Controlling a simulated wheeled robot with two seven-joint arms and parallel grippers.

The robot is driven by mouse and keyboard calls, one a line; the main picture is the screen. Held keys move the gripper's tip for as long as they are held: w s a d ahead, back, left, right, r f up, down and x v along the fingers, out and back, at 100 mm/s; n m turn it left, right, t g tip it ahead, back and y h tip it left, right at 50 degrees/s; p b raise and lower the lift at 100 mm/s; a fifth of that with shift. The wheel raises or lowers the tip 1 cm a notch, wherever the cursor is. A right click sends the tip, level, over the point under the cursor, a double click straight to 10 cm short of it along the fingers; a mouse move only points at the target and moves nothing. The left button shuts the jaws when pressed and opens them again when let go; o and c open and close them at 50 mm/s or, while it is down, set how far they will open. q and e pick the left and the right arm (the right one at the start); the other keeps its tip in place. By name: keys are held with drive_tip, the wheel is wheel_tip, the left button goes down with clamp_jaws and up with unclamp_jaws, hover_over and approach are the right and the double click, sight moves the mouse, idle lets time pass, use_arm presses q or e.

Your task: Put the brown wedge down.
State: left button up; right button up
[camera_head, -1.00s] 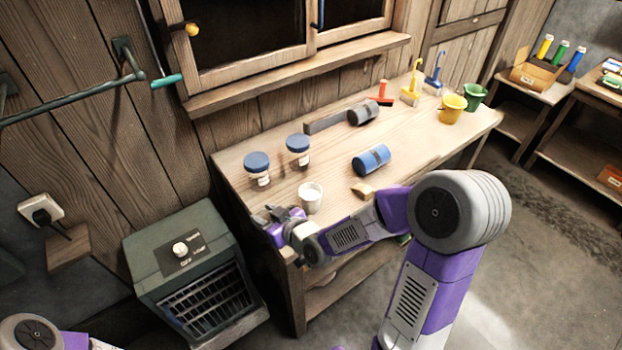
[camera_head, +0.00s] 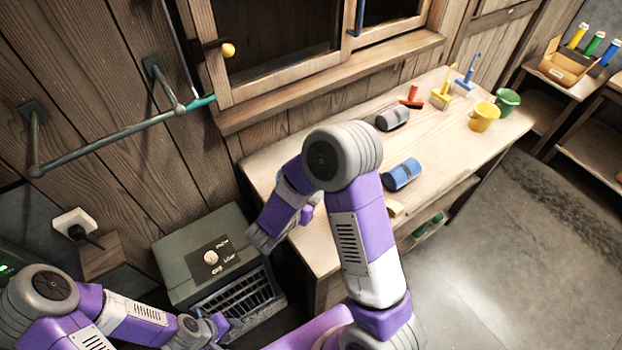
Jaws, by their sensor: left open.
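My left gripper (camera_head: 219,328) is open at the lower left, in front of the heater and well away from the block. Whether anything is between its fingers is too small to tell. My right arm stands raised across the bench; its gripper end (camera_head: 268,240) is near the bench's left end, with the fingers hidden.
A wall rail (camera_head: 110,140) runs above the heater.

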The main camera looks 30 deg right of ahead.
drive_tip(key=shift+f+g, duration=0.25)
drive_tip(key=shift+g, duration=0.05)
drive_tip(key=f, duration=0.3)
drive_tip(key=f+b, duration=0.1)
drive_tip(key=f, duration=0.1)
drive_tip(key=shift+s+f, duration=0.15)
drive_tip(key=shift+s, duration=0.2)
use_arm(q)
drive_tip(key=shift+w+f+b, duration=0.2)
drive_tip(key=shift+f+b, duration=0.1)
drive_tip(key=shift+f, duration=0.4)
use_arm(e)
drive_tip(key=shift+w+f, duration=0.1)
drive_tip(key=shift+f, duration=1.9)
drive_tip(key=shift+f, duration=0.2)
use_arm(q)
drive_tip(key=shift+f, duration=0.1)
use_arm(e)
drive_tip(key=o, duration=1)
drive_tip(key=shift+r, duration=0.1)
